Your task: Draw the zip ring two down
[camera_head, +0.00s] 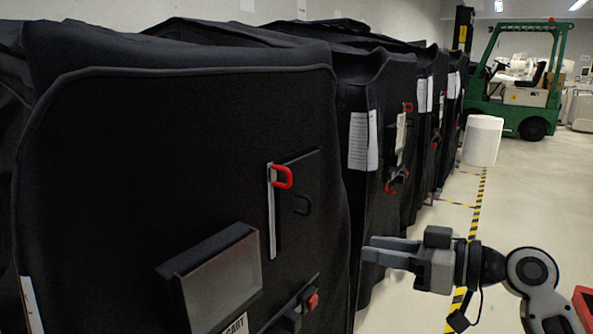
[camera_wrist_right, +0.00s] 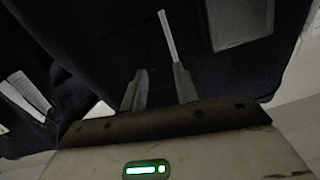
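On the nearest black covered cart (camera_head: 110,180), a red zip ring (camera_head: 282,176) sits at the top of a pale upright zip strip (camera_head: 272,220). A pale strip (camera_wrist_right: 167,35) also shows in the right wrist view, just beyond one fingertip. The second cart (camera_head: 345,200) down the row has red pieces, one high (camera_head: 408,107) and one low (camera_head: 390,187), near a pale strip (camera_head: 401,135). The third cart (camera_head: 422,150) has a small red piece too. My right gripper (camera_head: 368,249), also in its wrist view (camera_wrist_right: 158,80), is open and empty, right of the nearest cart's front. My left gripper is not in view.
A grey pocket (camera_head: 220,285) and a red-ended fitting (camera_head: 312,301) stick out low on the nearest cart. A white paper sheet (camera_head: 364,140) hangs on the second cart. A white cylinder (camera_head: 482,140) and green forklift (camera_head: 520,80) stand farther back. Open floor (camera_head: 540,210) lies at right.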

